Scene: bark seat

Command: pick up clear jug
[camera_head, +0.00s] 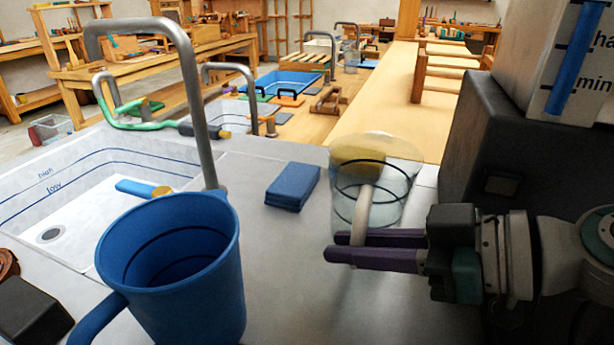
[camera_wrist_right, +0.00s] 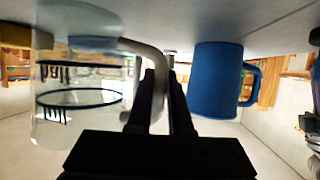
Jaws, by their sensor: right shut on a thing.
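The clear jug (camera_head: 400,200) is see-through with dark rings and stands upright at the middle right of the head view. It also shows at the left of the right wrist view (camera_wrist_right: 80,110). My right gripper (camera_head: 338,247), with purple fingers, comes in from the right and is shut on the jug's pale handle (camera_head: 361,213). The handle passes between the fingers (camera_wrist_right: 162,88) in the right wrist view. I cannot tell whether the jug's base touches the counter. My left gripper is not in view.
A large blue mug (camera_head: 180,270) stands in the left foreground, apart from the jug. A blue stack of cloths or sponges (camera_head: 293,186) lies left of the jug. A white sink (camera_head: 75,205) with a tall tap (camera_head: 195,90) is at left. A dark block (camera_head: 480,140) stands close right.

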